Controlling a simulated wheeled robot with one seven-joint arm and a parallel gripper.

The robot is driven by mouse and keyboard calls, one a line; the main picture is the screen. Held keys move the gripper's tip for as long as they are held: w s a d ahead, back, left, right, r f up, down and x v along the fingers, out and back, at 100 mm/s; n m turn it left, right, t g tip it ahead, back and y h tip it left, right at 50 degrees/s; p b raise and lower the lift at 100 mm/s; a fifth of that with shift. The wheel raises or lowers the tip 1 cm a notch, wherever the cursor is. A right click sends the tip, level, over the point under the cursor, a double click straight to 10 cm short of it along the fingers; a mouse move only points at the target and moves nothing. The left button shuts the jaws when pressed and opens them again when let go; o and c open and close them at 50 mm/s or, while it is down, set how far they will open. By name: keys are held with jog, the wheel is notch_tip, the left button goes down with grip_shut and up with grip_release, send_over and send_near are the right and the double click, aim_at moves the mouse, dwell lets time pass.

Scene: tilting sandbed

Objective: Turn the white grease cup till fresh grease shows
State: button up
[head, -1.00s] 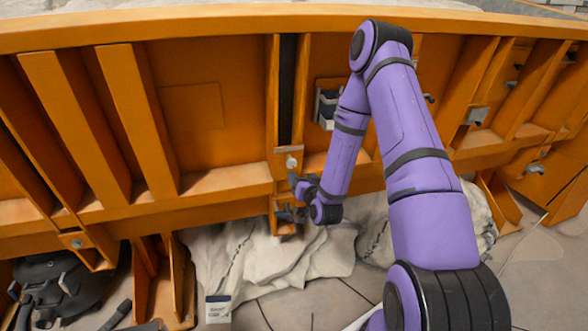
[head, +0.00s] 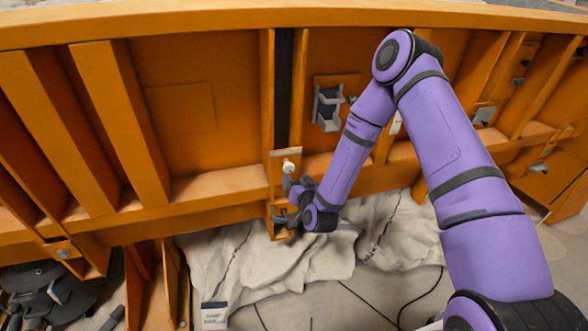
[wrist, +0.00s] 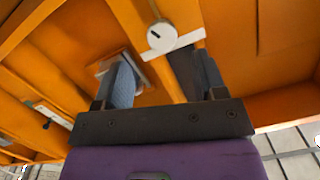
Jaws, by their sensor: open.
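The white grease cup (head: 288,167) sits on a small plate on the orange frame, at the lower end of a dark vertical strip. In the wrist view the cup (wrist: 162,37) is a round white disc with a short dark mark on its face. My gripper (head: 287,184) is just below the cup in the head view. In the wrist view my gripper (wrist: 164,75) is open, its two fingers spread with the cup ahead, between their lines and beyond the tips. The fingers look apart from the cup. I cannot make out any fresh grease.
A grey bracket (head: 327,107) stands out from the orange panel to the right of the cup. Crumpled pale cloth (head: 270,270) lies below, with a small labelled white container (head: 214,316) at its front. Dark gear (head: 45,290) lies at lower left. Orange ribs flank the panel.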

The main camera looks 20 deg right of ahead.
aim_at(289, 170)
jog(key=w, duration=0.7)
jog(key=shift+w+a, duration=0.25)
jog(key=shift+w, duration=0.05)
jog(key=c, duration=0.9)
